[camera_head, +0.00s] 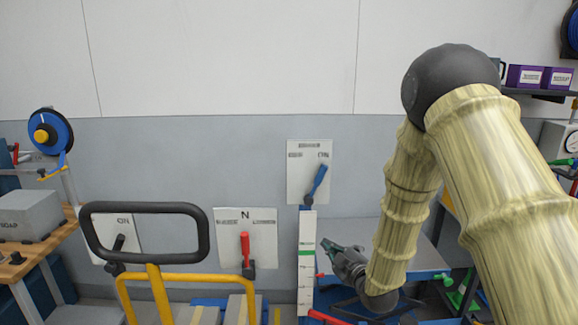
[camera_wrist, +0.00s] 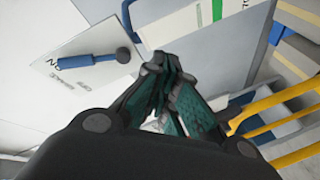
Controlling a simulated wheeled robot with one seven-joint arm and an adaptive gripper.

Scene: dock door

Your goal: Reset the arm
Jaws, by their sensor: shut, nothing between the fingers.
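My arm reaches in from the right in the head view and bends down at a dark elbow. My gripper (camera_head: 341,249) hangs low in front of the wall, beside a white upright post with green marks (camera_head: 306,262). In the wrist view my gripper (camera_wrist: 165,68) has its green-padded fingers together, with nothing held. A white plate with a blue lever (camera_head: 317,185) is on the wall above the post. This blue lever also shows in the wrist view (camera_wrist: 88,60), apart from the fingers.
A plate with a red lever (camera_head: 245,250) and a plate with a dark knob (camera_head: 118,242) are lower left. A yellow cart with a black handle (camera_head: 145,207) stands in front. A bench with a grey box (camera_head: 30,215) is far left. A grey table (camera_head: 425,262) lies behind my forearm.

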